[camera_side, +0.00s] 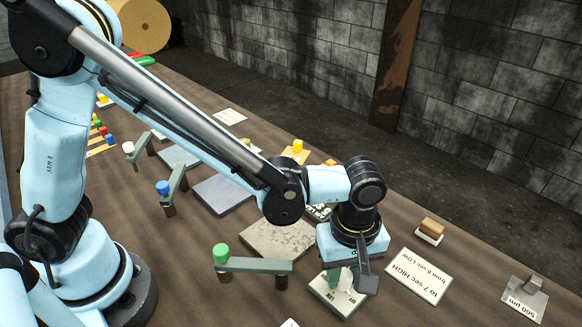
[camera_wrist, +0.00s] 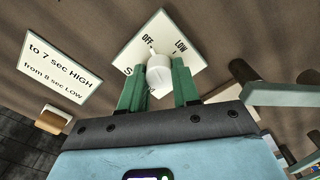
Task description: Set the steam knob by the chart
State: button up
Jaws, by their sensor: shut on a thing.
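The steam knob (camera_wrist: 160,75) is a white round knob on a white plate (camera_wrist: 188,38) marked OFF and LOW; a third label, starting with S, is partly hidden. A small nub on the knob points toward the OFF side in the wrist view. My gripper (camera_wrist: 158,88) has its green fingers on either side of the knob, shut on it. In the side view my gripper (camera_side: 345,280) points down at the knob, and the plate (camera_side: 326,293) shows below it. A white card (camera_side: 419,276) beside it reads "to 7 sec HIGH, from 8 sec LOW"; it also shows in the wrist view (camera_wrist: 60,70).
A grey-green bar with a green knob (camera_side: 221,252) stands close left of my gripper. A stone slab (camera_side: 270,240) lies behind it. A brown block (camera_side: 433,226) and a plate marked 500 µm (camera_side: 522,301) lie to the right. Bars with blue (camera_side: 162,187) and white knobs stand farther back.

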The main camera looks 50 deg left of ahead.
jog(key=shift+m, duration=0.3)
jog(key=m, duration=0.9)
jog(key=shift+m, duration=0.4)
jog(key=m, duration=0.3)
jog(key=shift+m, duration=0.3)
jog(key=m, duration=0.3)
jog(key=shift+d+m, duration=0.1)
jog(key=shift+m, duration=0.2)
jog(key=m, duration=0.3)
jog(key=shift+m, duration=0.4)
jog(key=m, duration=0.6)
jog(key=shift+m, duration=0.4)
